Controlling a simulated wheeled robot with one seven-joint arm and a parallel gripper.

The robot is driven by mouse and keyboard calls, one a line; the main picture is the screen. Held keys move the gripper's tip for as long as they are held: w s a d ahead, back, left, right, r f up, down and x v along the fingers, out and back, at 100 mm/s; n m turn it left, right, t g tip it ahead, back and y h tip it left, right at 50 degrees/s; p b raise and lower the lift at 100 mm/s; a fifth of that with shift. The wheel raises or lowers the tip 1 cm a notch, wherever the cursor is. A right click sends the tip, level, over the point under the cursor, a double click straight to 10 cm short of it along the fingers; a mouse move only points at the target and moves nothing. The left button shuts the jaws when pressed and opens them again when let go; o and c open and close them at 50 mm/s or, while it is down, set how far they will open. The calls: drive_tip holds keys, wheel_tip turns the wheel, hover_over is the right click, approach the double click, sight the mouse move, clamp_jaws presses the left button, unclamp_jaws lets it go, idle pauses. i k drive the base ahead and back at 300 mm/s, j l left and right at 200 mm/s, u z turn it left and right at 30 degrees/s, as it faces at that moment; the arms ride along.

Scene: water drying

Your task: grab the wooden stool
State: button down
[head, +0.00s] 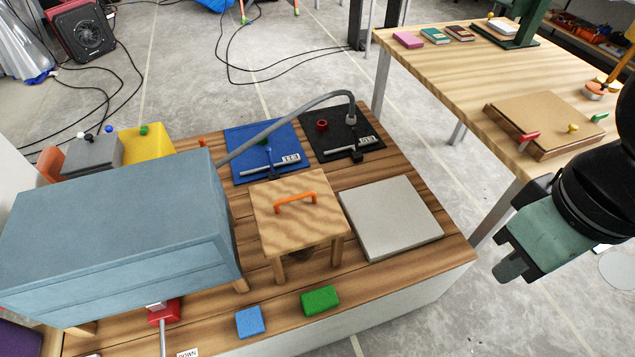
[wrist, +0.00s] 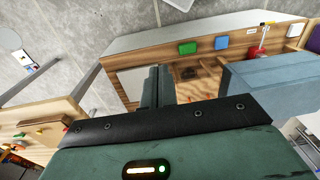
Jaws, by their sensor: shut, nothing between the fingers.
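The wooden stool (head: 272,228) is small, with a wavy-grain square top, short legs and an orange handle (head: 296,198) on top. It stands upright on the wooden platform, left of the grey square slab. My gripper (head: 512,262) is at the right of the head view, beyond the platform's right edge and well apart from the stool. In the wrist view my gripper (wrist: 158,86) has its fingers together with nothing between them.
A blue-grey box bench (head: 110,225) stands close left of the stool. The grey slab (head: 391,217) lies to its right. A green block (head: 320,300) and a blue block (head: 250,322) lie in front. Blue and black mats (head: 340,133) with a grey hose are behind. A wooden table (head: 450,70) stands at right.

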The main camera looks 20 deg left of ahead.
sight(292, 213)
drive_tip(key=l+u, duration=0.15)
drive_tip(key=u, duration=0.5)
drive_tip(key=i, duration=0.05)
